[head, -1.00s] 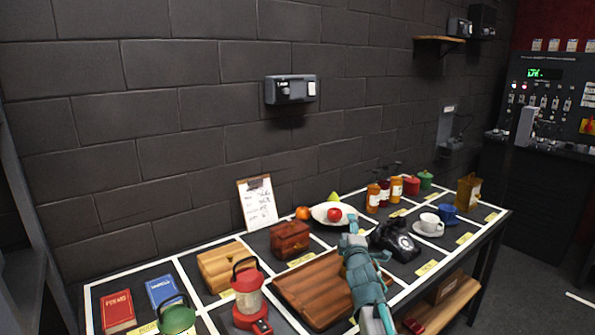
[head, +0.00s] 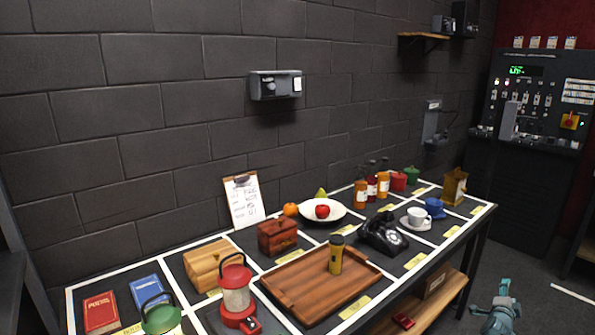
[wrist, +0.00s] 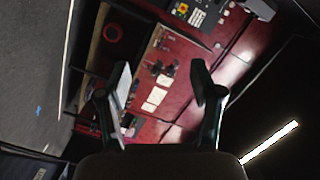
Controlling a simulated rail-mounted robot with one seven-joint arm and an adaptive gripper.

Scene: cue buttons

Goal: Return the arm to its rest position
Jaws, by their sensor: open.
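My gripper (wrist: 160,84) is open in the wrist view, its two fingers apart with nothing between them. My teal arm (head: 498,312) shows at the bottom right of the head view, over the floor and to the right of the table. The head view cuts off the rest of the arm, and I cannot make out the gripper there.
A control panel (head: 540,95) stands at the far right. Floor beside the table is clear.

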